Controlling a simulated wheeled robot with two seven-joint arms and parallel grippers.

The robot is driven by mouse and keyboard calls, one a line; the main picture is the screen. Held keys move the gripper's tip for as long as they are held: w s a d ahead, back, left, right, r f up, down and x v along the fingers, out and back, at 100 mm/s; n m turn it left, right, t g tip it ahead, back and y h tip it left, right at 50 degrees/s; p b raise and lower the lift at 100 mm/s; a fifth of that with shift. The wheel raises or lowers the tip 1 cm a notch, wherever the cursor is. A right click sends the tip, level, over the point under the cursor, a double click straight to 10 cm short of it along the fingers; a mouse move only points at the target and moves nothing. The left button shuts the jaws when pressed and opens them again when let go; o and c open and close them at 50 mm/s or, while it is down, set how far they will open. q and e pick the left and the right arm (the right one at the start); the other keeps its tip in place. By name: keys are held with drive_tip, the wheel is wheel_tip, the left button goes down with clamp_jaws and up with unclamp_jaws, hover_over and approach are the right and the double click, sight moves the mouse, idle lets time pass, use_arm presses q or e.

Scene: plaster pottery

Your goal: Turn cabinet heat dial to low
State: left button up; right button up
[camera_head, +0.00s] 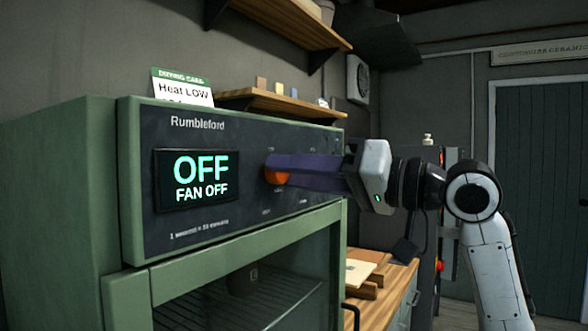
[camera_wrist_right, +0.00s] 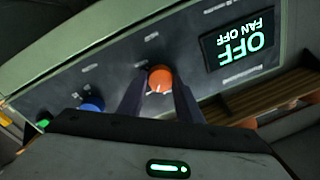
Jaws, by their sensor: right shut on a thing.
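The green drying cabinet (camera_head: 129,190) has a dark control panel with a display (camera_head: 198,178) that reads OFF and FAN OFF. The orange heat dial (camera_head: 277,176) is on the panel to the right of the display; it also shows in the right wrist view (camera_wrist_right: 160,78) with a pale pointer mark. My right gripper (camera_head: 272,168) is shut on the orange dial, one finger on each side of it, reaching in from the right. In the right wrist view its fingers (camera_wrist_right: 158,92) flank the dial. My left gripper is not in view.
A blue knob (camera_wrist_right: 92,104) and a green button (camera_wrist_right: 43,124) sit on the same panel. A card (camera_head: 182,88) on top of the cabinet reads Heat LOW. A wooden bench (camera_head: 396,285) stands right of the cabinet, with shelves (camera_head: 275,101) on the wall behind.

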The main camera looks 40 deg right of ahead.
drive_tip(key=shift+m, duration=0.5)
drive_tip(key=o, duration=1)
drive_tip(key=shift+o, duration=0.2)
drive_tip(key=b+v, duration=0.3)
drive_tip(key=v, duration=0.7)
drive_tip(key=shift+s+b, duration=0.15)
drive_tip(key=shift+b, duration=0.15)
